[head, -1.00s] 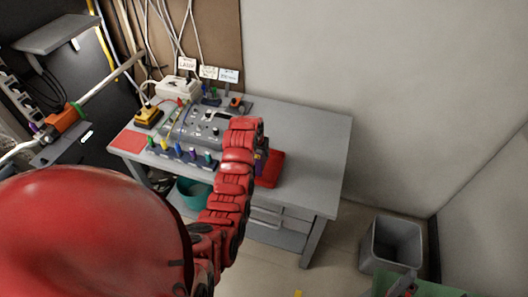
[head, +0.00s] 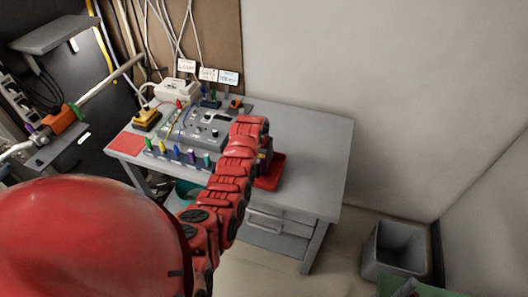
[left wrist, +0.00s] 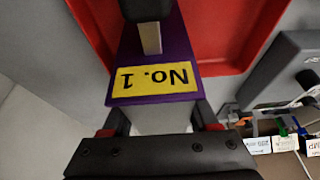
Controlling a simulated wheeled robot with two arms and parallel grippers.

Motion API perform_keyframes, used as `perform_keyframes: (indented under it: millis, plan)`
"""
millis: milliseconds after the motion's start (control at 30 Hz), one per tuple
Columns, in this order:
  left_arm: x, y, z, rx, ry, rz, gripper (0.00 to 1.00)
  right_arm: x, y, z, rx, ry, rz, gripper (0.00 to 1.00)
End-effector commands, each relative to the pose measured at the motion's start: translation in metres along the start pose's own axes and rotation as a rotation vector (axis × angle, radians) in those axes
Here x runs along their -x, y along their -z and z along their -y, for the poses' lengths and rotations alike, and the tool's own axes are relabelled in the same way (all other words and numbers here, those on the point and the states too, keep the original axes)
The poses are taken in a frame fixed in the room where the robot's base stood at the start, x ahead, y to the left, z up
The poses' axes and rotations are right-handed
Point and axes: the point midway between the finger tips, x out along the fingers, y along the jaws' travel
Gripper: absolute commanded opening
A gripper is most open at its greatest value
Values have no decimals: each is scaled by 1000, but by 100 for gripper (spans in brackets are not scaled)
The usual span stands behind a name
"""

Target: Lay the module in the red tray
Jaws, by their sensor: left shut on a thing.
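The module is a purple block with a yellow "No. 1" label (left wrist: 158,80), shown upside down in the left wrist view. My left gripper (left wrist: 160,122) is shut on the module's near end, a finger on each side. The red tray (left wrist: 222,45) lies beyond the module in that view; whether they touch cannot be told. In the head view the red tray (head: 270,178) sits on the table's right half, partly covered by my left arm. A small part of the module (head: 264,154) shows beside my wrist, above the tray. My right gripper is not in view.
A grey table (head: 310,140) carries a control unit (head: 205,130) left of the tray, with several coloured plugs along its front. A red mat (head: 126,144) lies at the left corner. The table right of the tray is clear. A grey bin (head: 392,248) stands on the floor.

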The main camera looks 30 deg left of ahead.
Motion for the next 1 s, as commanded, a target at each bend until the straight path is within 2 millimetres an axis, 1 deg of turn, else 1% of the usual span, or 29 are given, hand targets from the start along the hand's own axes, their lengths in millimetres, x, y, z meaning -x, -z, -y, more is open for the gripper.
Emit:
perform_keyframes:
  millis: [133, 167, 200, 300, 567, 667, 733, 867, 1000]
  plan:
    - [-4, -1, 0, 0, 0, -2, 0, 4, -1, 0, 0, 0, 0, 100]
    - [-3, -1, 0, 0, 0, -1, 65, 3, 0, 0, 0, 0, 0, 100]
    - [-3, -1, 0, 0, 0, -1, 72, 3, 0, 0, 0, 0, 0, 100]
    - [-3, -1, 0, 0, 0, -1, 90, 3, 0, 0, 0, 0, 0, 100]
    - [-3, -1, 0, 0, 0, 0, 90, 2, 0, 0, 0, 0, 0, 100]
    - [2, 1, 0, 0, 0, 0, 90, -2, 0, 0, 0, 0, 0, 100]
    - [2, 0, 0, -1, 0, -1, 90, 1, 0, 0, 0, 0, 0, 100]
    - [12, 1, 0, -1, 1, -4, 90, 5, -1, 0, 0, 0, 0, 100]
    - [28, -1, 0, 0, 1, -3, 90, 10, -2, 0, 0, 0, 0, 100]
